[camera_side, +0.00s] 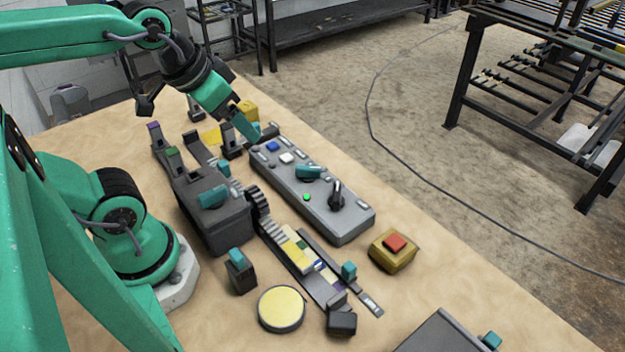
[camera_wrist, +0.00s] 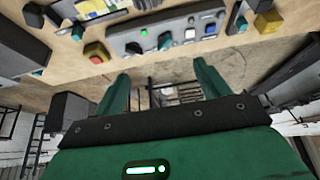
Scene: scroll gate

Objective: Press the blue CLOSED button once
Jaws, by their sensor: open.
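The blue button (camera_side: 272,146) sits near the far-left end of a long grey control panel (camera_side: 350,225), beside a white button (camera_side: 286,158). In the wrist view the blue button (camera_wrist: 211,28) is near the top, right of the white button (camera_wrist: 190,33). No label on it is readable. My gripper (camera_side: 248,128) is over the panel's far end, close to the blue button. In the wrist view its two green fingers (camera_wrist: 162,70) are spread with nothing between them. I cannot tell the exact height of the tips above the panel.
The panel also carries a teal knob (camera_side: 307,172), a lit green lamp (camera_side: 306,197) and a black lever (camera_side: 337,195). A red button on a yellow box (camera_side: 395,258) stands to the right. A yellow block (camera_side: 247,108) lies behind my gripper. Rails and a grey housing (camera_side: 213,225) stand left.

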